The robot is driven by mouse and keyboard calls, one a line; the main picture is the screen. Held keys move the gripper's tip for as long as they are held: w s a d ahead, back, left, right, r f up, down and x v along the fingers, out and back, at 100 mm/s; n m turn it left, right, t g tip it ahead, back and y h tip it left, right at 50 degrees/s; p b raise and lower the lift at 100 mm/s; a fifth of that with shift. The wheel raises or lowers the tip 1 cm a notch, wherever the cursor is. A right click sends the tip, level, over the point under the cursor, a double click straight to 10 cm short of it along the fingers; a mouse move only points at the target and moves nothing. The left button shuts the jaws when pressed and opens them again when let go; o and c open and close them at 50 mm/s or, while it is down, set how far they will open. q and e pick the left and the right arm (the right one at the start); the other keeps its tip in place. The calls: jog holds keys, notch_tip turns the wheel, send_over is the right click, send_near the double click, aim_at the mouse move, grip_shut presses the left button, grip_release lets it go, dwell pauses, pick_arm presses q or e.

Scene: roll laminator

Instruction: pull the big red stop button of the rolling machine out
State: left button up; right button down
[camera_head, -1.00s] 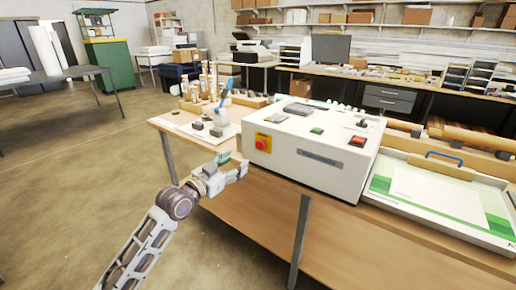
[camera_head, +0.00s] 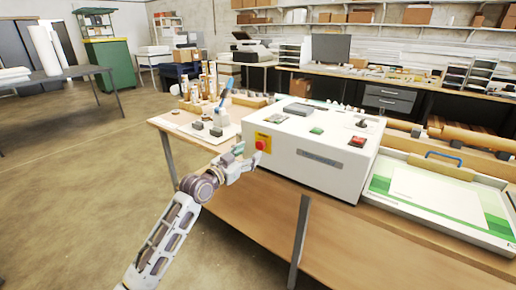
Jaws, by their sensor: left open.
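The rolling machine (camera_head: 318,165) is a white box on the wooden table. Its big red stop button (camera_head: 261,145) sits on a yellow plate at the left of the front face. My left gripper (camera_head: 250,157) is open, just in front and to the lower left of the button. One finger tip is close to the yellow plate. I cannot tell whether it touches the button. Nothing shows between the fingers. My right gripper is not in view.
A red rocker switch (camera_head: 357,141) and a green button (camera_head: 317,130) are on the machine's top. A green and white tray (camera_head: 440,200) stands to the right. Bottles and small blocks stand on the table at the left. The floor at the left is open.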

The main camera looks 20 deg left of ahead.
aim_at(259, 147)
pick_arm(q)
jog(key=shift+x, duration=3.2)
